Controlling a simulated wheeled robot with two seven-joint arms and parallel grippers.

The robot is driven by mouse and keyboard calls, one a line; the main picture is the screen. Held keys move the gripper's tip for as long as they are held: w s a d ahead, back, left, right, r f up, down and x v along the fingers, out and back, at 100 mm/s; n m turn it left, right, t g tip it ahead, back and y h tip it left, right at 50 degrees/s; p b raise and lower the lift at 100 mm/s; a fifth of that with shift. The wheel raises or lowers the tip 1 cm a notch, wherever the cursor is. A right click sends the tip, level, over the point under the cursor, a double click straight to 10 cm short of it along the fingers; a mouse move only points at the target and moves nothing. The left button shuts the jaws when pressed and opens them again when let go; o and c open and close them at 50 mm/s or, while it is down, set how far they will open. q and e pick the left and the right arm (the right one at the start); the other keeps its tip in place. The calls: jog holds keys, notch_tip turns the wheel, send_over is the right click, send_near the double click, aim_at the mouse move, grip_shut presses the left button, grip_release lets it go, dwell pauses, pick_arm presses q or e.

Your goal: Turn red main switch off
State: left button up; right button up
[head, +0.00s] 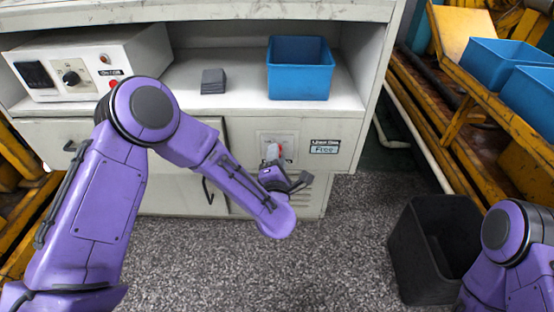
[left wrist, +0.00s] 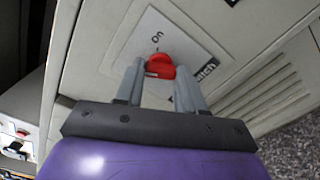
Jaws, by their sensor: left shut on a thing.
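The red main switch (left wrist: 160,66) sits on a pale plate (left wrist: 178,40) on the cabinet front, in the left wrist view. Some lettering shows on the plate beside it. In the head view a bit of red of the switch (head: 279,149) shows just above my left gripper (head: 274,163). In the left wrist view the two fingers of the left gripper (left wrist: 160,82) stand on either side of the red knob, shut on it. The knob's lower part is hidden between the fingers. My right arm shows at the lower right of the head view, but its gripper is out of view.
A black bin (head: 425,250) stands on the floor at right. Yellow racks (head: 470,110) with blue bins line the right side.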

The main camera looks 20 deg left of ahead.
pick_arm(q)
jog(key=shift+f+n+b, duration=0.1)
jog(key=shift+n+b, duration=0.45)
jog(key=shift+n, duration=1.35)
jog(key=o, duration=1)
jog(key=shift+o, duration=0.2)
jog(key=v, duration=1)
jog(key=shift+s+p, duration=0.3)
jog(key=shift+p, duration=0.15)
jog(key=shift+d, duration=0.1)
